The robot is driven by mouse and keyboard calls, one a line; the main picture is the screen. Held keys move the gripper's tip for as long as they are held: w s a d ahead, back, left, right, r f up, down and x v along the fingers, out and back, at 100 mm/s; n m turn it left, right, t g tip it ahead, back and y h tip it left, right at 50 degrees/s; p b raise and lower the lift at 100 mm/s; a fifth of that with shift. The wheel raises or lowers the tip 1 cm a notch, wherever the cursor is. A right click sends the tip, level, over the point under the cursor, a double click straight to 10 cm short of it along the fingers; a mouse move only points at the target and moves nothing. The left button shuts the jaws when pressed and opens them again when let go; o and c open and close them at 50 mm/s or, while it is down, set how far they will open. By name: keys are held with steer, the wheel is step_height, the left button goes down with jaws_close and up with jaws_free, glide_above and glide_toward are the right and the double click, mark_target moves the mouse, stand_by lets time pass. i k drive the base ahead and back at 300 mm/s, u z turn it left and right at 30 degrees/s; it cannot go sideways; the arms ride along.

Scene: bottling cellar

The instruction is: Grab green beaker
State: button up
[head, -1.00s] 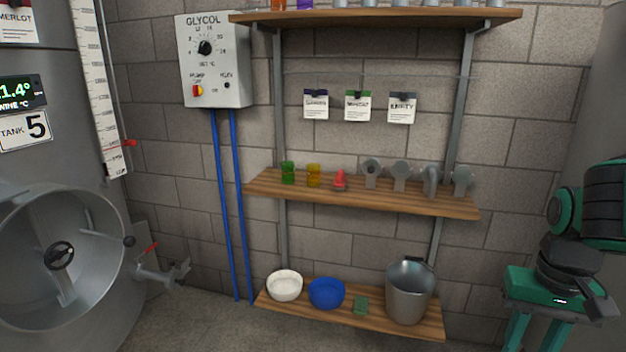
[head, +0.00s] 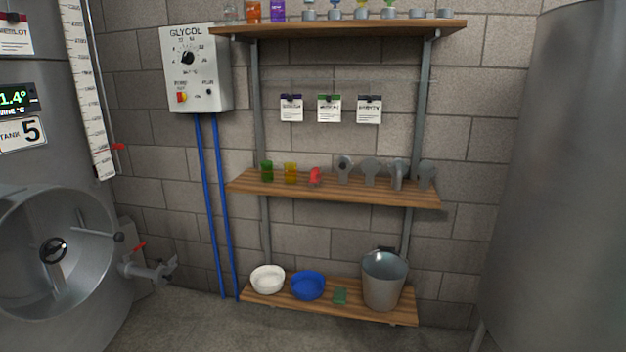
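The green beaker (head: 267,171) is a small see-through green cup. It stands upright near the left end of the middle wooden shelf (head: 330,190). A yellow beaker (head: 291,173) stands just to its right. My gripper is not in the head view now.
Right of the beakers are a red item (head: 315,176) and several grey fittings (head: 344,168). The bottom shelf holds a white bowl (head: 268,279), a blue bowl (head: 308,285) and a metal bucket (head: 384,280). Tanks flank the shelves, with a valve (head: 150,270) at left. Floor in front looks clear.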

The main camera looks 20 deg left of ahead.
mark_target(267, 166)
steer(key=z, duration=0.35)
steer(key=k, duration=0.45)
steer(key=z, duration=0.15)
steer(key=i, duration=1.05)
steer(key=u, duration=1)
steer(key=i, duration=0.95)
steer(key=u, duration=1.2)
steer(key=i, duration=0.7)
steer(key=u, duration=0.45)
